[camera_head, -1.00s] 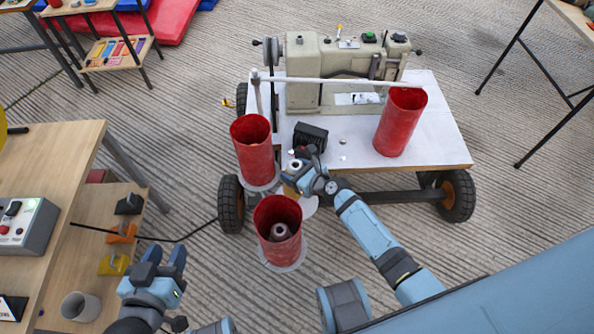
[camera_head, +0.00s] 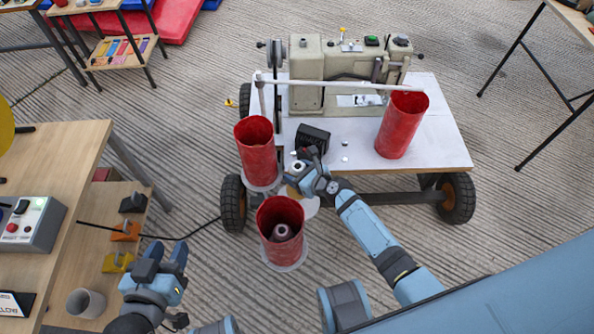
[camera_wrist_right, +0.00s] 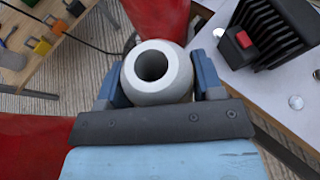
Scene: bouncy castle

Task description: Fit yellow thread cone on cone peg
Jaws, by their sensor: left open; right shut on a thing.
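My right gripper (camera_head: 301,172) is shut on the thread cone, whose pale open top (camera_wrist_right: 171,88) shows between the two fingers in the right wrist view. In the head view a small tan-yellow part of the cone (camera_head: 287,191) shows below the gripper. The cone is held roughly upright over a pale round plate (camera_head: 310,207) beside the sewing cart. The peg under it is hidden, and I cannot tell whether the cone touches it. My left gripper (camera_head: 165,258) is open and empty at the lower left.
A red tube (camera_head: 256,150) stands close left, and another red tube (camera_head: 280,222) with a grey cone inside stands nearer. A third red tube (camera_head: 401,125) is on the white cart top (camera_head: 440,140) with the sewing machine (camera_head: 345,75). A black box (camera_head: 311,138) sits near the gripper.

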